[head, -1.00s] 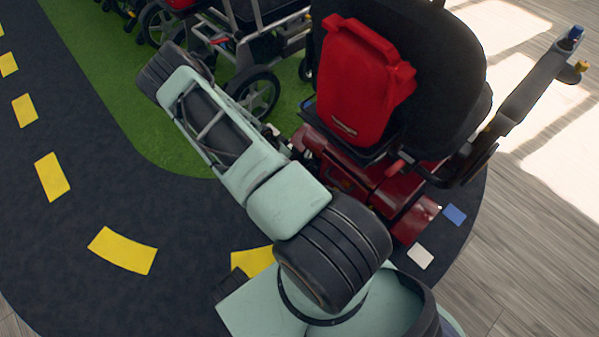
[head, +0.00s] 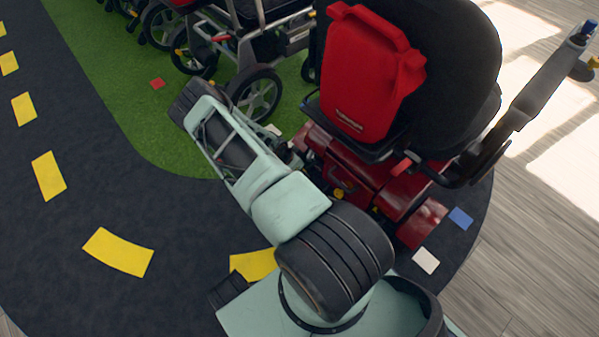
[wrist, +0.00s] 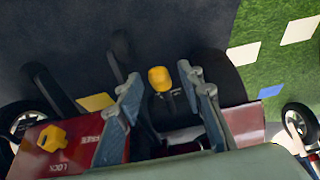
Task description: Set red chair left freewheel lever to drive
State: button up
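The red chair (head: 345,180) stands right of centre in the head view, with a red bag on its black backrest. A yellow knob (head: 338,193) shows low on its red rear body. In the wrist view, a yellow-tipped lever (wrist: 160,78) appears between the fingers of my gripper (wrist: 162,84), which are apart. I cannot tell whether either finger touches it. Another yellow knob (wrist: 52,138) sits on the red panel at lower left, beside the printed word LOCK. In the head view my gripper is small and mostly hidden at the chair's rear.
Another chair (head: 255,92) stands on green turf behind my arm. The red chair's armrest (head: 550,75) reaches out to the right. The dark floor with yellow dashes (head: 118,252) is clear at left. White (head: 426,261) and blue (head: 461,218) floor patches lie at right.

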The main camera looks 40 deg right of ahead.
jog(key=shift+c, duration=0.2)
grip_shut()
